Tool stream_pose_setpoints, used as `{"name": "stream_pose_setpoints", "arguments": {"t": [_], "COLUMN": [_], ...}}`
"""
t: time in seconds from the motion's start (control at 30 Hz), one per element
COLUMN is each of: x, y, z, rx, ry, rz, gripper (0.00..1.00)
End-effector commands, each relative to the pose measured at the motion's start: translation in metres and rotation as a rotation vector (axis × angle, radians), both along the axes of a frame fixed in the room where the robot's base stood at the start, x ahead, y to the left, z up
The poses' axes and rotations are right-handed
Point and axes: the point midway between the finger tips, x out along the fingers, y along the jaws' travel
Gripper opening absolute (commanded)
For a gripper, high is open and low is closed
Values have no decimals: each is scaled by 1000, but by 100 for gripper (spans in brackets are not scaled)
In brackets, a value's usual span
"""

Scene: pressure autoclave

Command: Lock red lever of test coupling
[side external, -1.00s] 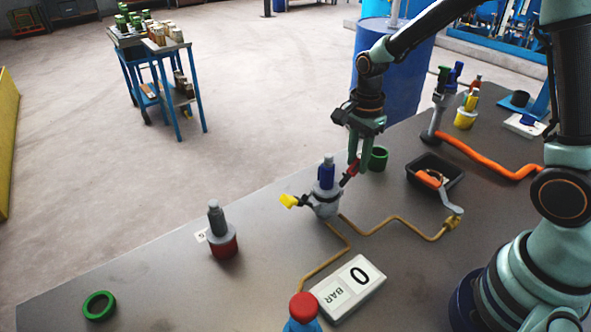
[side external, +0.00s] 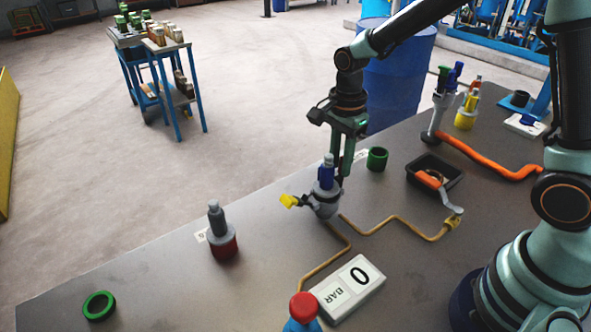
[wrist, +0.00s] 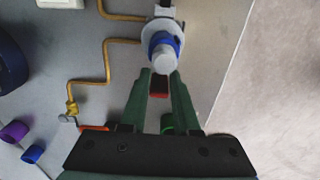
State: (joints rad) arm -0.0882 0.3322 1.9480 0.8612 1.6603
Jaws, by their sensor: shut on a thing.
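The test coupling (side external: 326,202) is a grey body with a blue fitting (side external: 327,177) upright in its top, standing mid-table. In the wrist view its grey and blue top (wrist: 163,52) shows just beyond my fingertips. A yellow-tipped lever (side external: 289,201) sticks out on its left side. The red lever (wrist: 158,90) shows between my fingers in the wrist view; in the side view it is hidden. My gripper (side external: 341,176) points down close against the coupling's right back side and is shut on the red lever.
Brass pipes (side external: 388,223) run from the coupling along the table. A pressure display (side external: 349,288) reading 0 BAR and a red-topped blue object (side external: 303,312) are in front. A green ring (side external: 377,159) stands right of my gripper, near a black tray (side external: 449,168). A grey-red fitting (side external: 222,237) stands left.

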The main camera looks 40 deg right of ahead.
Motion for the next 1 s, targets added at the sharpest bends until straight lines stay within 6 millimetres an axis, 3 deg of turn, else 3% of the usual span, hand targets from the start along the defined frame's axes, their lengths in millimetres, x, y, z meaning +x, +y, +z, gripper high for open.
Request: {"name": "stream_pose_setpoints", "arguments": {"t": [0.5,0.53,0.67,1.0], "x": [-1,-1,-1,0], "y": [13,13,12,11], "z": [-3,-3,-2,-1], "rx": [0,0,0,0], "ry": [3,3,2,0], "rz": [7,6,5,2], "gripper": [0,7,57,60]}}
